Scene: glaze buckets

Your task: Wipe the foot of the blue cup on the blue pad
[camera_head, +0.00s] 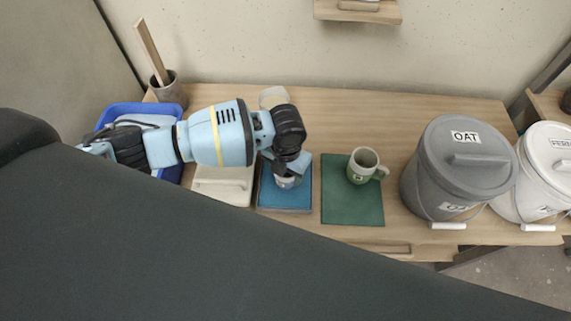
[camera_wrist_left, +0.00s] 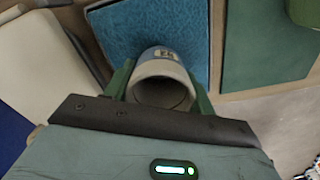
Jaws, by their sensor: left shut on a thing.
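My left gripper (camera_head: 287,176) is over the blue pad (camera_head: 285,199), fingers pointing down. It is shut on the blue cup (camera_head: 286,183), which is mostly hidden by the gripper in the head view. In the left wrist view the cup (camera_wrist_left: 162,78) sits between the two green fingers, its pale open rim facing the camera and a small dark mark on its side. The blue pad (camera_wrist_left: 150,28) lies beyond the cup there. I cannot tell whether the cup's foot touches the pad. My right gripper is not in view.
A green mug (camera_head: 362,166) stands on a green pad (camera_head: 352,206) to the right. A cream pad (camera_head: 222,190) lies left of the blue one. A blue bin (camera_head: 120,110), a pot with a stick (camera_head: 168,90), a grey OAT bucket (camera_head: 455,175) and a white bucket (camera_head: 545,170) flank them.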

